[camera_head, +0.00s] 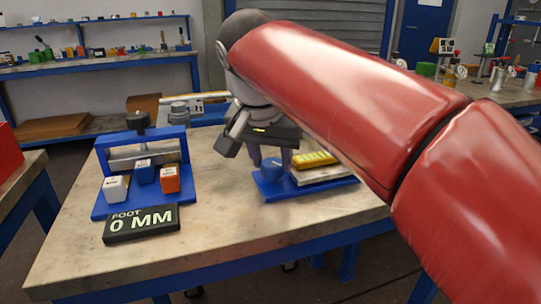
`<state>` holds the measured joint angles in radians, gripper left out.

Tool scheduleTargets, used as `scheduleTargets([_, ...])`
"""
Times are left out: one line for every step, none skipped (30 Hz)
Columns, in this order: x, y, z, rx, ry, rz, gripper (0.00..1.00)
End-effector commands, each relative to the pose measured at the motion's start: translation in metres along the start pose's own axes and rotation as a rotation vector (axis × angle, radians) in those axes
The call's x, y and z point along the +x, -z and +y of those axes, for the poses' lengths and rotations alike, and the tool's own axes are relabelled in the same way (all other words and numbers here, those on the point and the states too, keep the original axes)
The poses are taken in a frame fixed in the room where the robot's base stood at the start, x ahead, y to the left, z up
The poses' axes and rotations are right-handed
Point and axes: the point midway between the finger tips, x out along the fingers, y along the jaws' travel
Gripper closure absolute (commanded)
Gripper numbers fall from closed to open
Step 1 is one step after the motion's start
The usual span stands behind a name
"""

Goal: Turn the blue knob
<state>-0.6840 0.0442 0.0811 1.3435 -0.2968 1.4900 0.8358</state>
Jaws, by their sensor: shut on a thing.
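The blue knob (274,174) is a short round piece on a blue base plate (270,192) toward the right of the workbench. My gripper (271,160) comes down from above, with its two grey fingers on either side of the knob's top. It is shut on the knob. The fingers and the gripper body hide part of the knob's upper side. A pale block (320,174) with a yellow ribbed top (314,158) sits beside the knob on its right.
The bench front (220,240) is clear. My red arm crosses the right side.

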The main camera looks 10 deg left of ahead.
Motion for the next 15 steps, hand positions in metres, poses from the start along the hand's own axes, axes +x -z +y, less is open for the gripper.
scheduleTargets([0.0002,0.0000,0.0008,-0.021,0.008,-0.001,0.84])
scheduleTargets([0.0002,0.0000,0.0007,-0.035,0.014,-0.001,0.84])
scheduleTargets([0.0002,0.0001,0.0006,-0.051,0.021,0.000,0.84])
scheduleTargets([0.0004,0.0001,0.0007,-0.062,0.025,-0.001,0.84])
scheduleTargets([0.0005,0.0001,0.0008,-0.071,0.029,-0.001,0.84])
scheduleTargets([0.0006,0.0000,0.0009,-0.083,0.034,-0.002,0.84])
scheduleTargets([0.0007,-0.0001,0.0009,-0.090,0.036,-0.002,0.84])
scheduleTargets([0.0007,-0.0001,0.0009,-0.097,0.039,-0.002,0.84])
scheduleTargets([0.0007,-0.0001,0.0009,-0.105,0.042,-0.002,0.84])
scheduleTargets([0.0007,-0.0001,0.0009,-0.109,0.044,-0.002,0.84])
scheduleTargets([0.0007,-0.0001,0.0009,-0.113,0.045,-0.002,0.84])
scheduleTargets([0.0008,-0.0001,0.0008,-0.116,0.047,-0.002,0.84])
scheduleTargets([0.0008,-0.0001,0.0008,-0.118,0.048,-0.001,0.84])
scheduleTargets([0.0008,-0.0001,0.0008,-0.120,0.048,-0.001,0.84])
scheduleTargets([0.0008,-0.0001,0.0007,-0.121,0.049,-0.001,0.84])
